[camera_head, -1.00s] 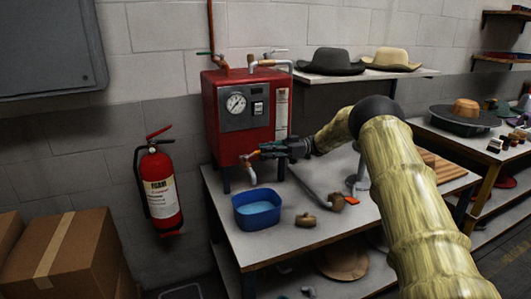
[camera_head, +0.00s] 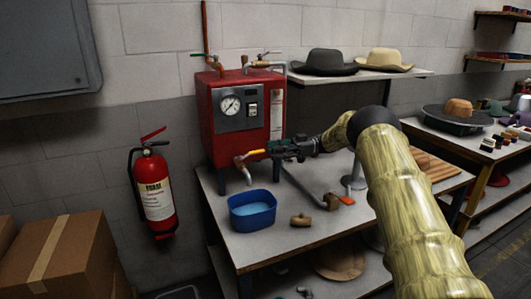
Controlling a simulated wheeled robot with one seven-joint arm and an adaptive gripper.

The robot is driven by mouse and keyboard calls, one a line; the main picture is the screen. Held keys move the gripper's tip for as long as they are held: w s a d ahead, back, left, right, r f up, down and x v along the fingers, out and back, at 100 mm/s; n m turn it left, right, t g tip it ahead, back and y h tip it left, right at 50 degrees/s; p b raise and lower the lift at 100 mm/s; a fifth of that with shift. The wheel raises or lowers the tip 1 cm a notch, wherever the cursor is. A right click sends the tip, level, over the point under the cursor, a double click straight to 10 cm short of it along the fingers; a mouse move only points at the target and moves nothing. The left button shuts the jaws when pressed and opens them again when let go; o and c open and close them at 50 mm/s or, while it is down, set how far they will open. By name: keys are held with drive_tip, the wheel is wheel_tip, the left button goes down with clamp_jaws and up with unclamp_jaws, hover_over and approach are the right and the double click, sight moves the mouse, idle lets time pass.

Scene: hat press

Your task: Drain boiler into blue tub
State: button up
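The red boiler (camera_head: 224,155) stands on the back left of the table, with a round gauge on its front. Its drain pipe (camera_head: 245,175) comes out low on the front and bends down. A yellow-orange valve handle (camera_head: 254,153) points right from it. The blue tub (camera_head: 252,222) sits on the table below the pipe; its inside is lighter blue, and I cannot tell if that is water. No stream shows. My gripper (camera_head: 271,149) is at the right end of the handle, reaching in from the right. Its fingers are too small to tell open from shut, or whether they touch the handle.
A small brown wooden piece (camera_head: 301,220) lies right of the tub. A grey pipe with an orange lever (camera_head: 346,201) lies farther right. Hats (camera_head: 331,64) rest on a shelf above. A fire extinguisher (camera_head: 155,195) hangs on the wall at left.

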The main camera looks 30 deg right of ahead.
drive_tip(key=d, duration=0.6)
drive_tip(key=shift+s, duration=0.45)
